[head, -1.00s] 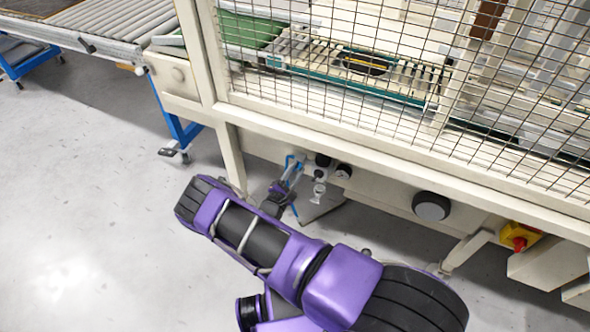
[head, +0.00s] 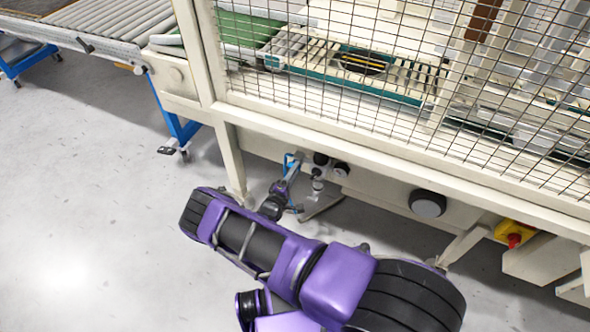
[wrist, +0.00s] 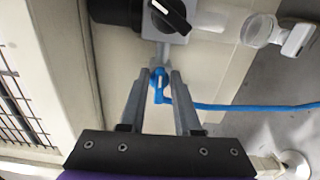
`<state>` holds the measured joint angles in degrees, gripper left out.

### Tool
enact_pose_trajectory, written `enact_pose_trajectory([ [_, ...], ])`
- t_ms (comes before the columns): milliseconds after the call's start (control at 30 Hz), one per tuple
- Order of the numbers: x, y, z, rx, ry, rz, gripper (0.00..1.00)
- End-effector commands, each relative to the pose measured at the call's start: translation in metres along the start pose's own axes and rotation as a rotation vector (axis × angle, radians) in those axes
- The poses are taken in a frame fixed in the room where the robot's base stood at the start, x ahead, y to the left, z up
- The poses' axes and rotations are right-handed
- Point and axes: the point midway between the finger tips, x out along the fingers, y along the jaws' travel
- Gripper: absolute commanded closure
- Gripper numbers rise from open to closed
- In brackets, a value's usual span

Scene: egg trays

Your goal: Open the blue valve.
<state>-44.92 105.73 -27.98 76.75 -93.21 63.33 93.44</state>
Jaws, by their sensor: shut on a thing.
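The blue valve (wrist: 158,84) is a small blue handle on a grey fitting under the machine. In the wrist view it sits between the fingertips of my gripper (wrist: 160,76), which is shut on it. In the head view my gripper (head: 291,172) reaches up to the blue valve (head: 289,160) below the machine's lower beam. The fingers partly cover it there. How far the handle is turned is hard to tell.
A blue hose (wrist: 250,106) runs right from the valve. A black knob (wrist: 170,14) and a clear cup (wrist: 262,30) are close by. A black round knob (head: 428,204) and a red-and-yellow switch (head: 515,237) are further right.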

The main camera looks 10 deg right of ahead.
Motion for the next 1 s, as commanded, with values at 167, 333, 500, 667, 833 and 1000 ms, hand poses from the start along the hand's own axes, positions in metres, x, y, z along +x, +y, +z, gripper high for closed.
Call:
enact_pose_trajectory([
  [167,-0.0011,-0.0012,-0.0003,0.039,0.001,-0.001,1.00],
  [333,-0.0011,-0.0015,-0.0004,0.051,0.001,-0.002,1.00],
  [500,-0.0011,-0.0016,-0.0005,0.051,0.001,-0.002,1.00],
  [667,-0.0011,-0.0015,-0.0006,0.050,0.001,-0.002,0.65],
  [833,-0.0008,-0.0012,-0.0005,0.050,0.001,-0.001,0.55],
  [1000,-0.0009,-0.0009,-0.0004,0.050,0.001,-0.001,0.55],
])
